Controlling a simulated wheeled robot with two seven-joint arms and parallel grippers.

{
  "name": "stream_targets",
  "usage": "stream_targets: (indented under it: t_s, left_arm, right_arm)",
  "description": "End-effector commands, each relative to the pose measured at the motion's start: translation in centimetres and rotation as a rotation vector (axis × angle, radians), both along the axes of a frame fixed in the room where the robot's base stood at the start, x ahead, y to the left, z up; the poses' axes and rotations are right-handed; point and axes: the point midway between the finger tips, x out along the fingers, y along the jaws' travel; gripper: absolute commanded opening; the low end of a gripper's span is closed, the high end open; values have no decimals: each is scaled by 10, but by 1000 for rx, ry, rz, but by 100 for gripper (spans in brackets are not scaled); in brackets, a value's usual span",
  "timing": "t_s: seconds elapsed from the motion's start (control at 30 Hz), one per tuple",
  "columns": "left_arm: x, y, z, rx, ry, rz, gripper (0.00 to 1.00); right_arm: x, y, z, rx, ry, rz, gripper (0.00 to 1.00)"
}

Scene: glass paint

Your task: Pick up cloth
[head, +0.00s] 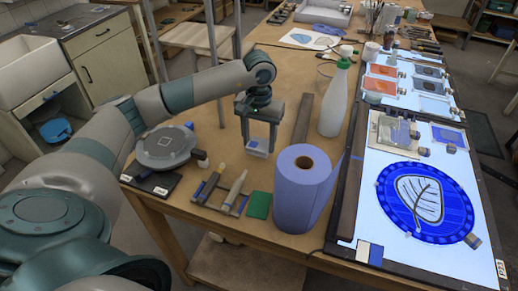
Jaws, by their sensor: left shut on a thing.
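My left gripper (258,143) reaches in from the left and points down above the middle of the wooden table. It is shut on a small folded cloth (257,150), pale blue and white, which shows between the fingertips. I cannot tell whether the cloth touches the table top. My right gripper is not in view.
A blue paper roll (304,184) and a white bottle with a green cap (334,103) stand right of the gripper. A round grey turntable (166,150), tools (222,190) and a green pad (259,205) lie nearby. A lit panel (400,255) with a blue glass plate (385,185) is at the right.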

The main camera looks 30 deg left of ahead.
Motion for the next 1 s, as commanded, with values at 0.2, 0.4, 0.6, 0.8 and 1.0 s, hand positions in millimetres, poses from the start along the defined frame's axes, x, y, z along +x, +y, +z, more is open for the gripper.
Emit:
stream_targets:
  t_s: [0.2,0.4,0.6,0.8,1.0]
  left_arm:
    - [22,1,20,-1,-4,1,32]
    - [56,4,41,-1,-3,2,32]
    - [88,7,61,-1,-2,1,32]
    - [108,9,74,0,-1,2,32]
    - [115,10,80,0,0,0,32]
  right_arm:
    - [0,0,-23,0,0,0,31]
    - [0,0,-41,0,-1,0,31]
    - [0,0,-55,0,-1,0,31]
    - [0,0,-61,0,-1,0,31]
    - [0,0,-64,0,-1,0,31]
